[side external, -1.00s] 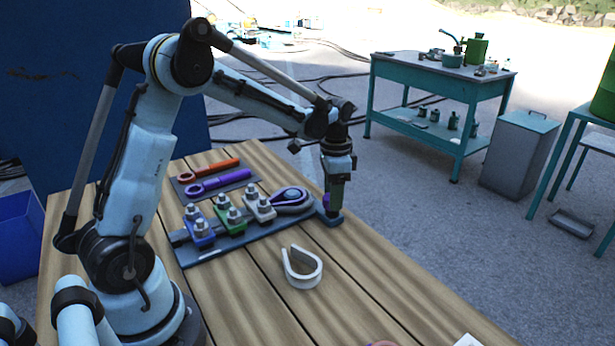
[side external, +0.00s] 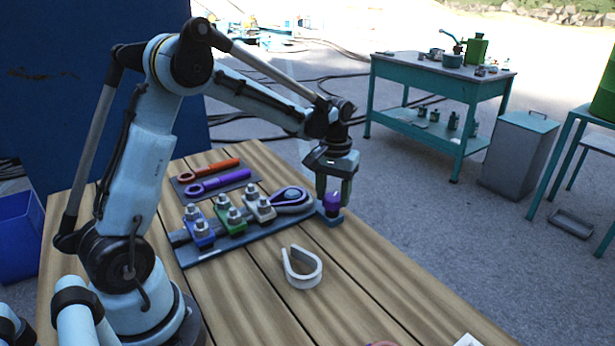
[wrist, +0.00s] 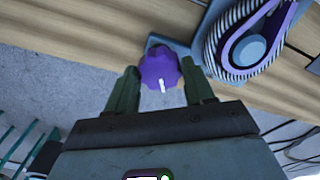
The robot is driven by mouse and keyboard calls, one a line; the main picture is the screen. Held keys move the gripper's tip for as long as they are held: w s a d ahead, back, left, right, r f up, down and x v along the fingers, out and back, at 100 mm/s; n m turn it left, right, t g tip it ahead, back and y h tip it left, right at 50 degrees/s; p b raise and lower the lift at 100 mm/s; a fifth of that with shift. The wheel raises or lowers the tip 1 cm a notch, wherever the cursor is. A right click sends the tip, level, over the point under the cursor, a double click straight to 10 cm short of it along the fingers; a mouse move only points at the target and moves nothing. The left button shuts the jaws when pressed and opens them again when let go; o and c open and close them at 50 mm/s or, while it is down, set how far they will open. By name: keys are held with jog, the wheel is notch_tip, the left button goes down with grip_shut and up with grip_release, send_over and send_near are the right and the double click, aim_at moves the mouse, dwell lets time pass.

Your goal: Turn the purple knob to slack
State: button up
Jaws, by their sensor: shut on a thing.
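The purple knob (side external: 331,200) sits on a blue-grey block at the far right end of the clamp board. In the wrist view the knob (wrist: 160,70) has a lobed rim and a white pointer mark towards the gripper body. My gripper (side external: 334,194) points down over the knob. In the wrist view its two green fingers (wrist: 163,80) are on either side of the knob, shut on it. A cable loop around a thimble (side external: 290,197) lies beside the knob; it also shows in the wrist view (wrist: 245,45).
Blue, green and white clamps (side external: 230,215) with bolts stand on the board (side external: 205,254). Orange (side external: 208,169) and purple (side external: 218,183) wrenches lie behind them. A loose white U-shaped piece (side external: 302,268) lies on the wooden table in front. The table's right edge is close to the knob.

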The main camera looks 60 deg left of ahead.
aim_at(333, 197)
jog(key=n, duration=1.2)
dwell(0.7)
jog(key=o, duration=1)
jog(key=shift+r, duration=0.1)
notch_tip(333, 197, up, 12)
jog(key=shift+f, duration=0.1)
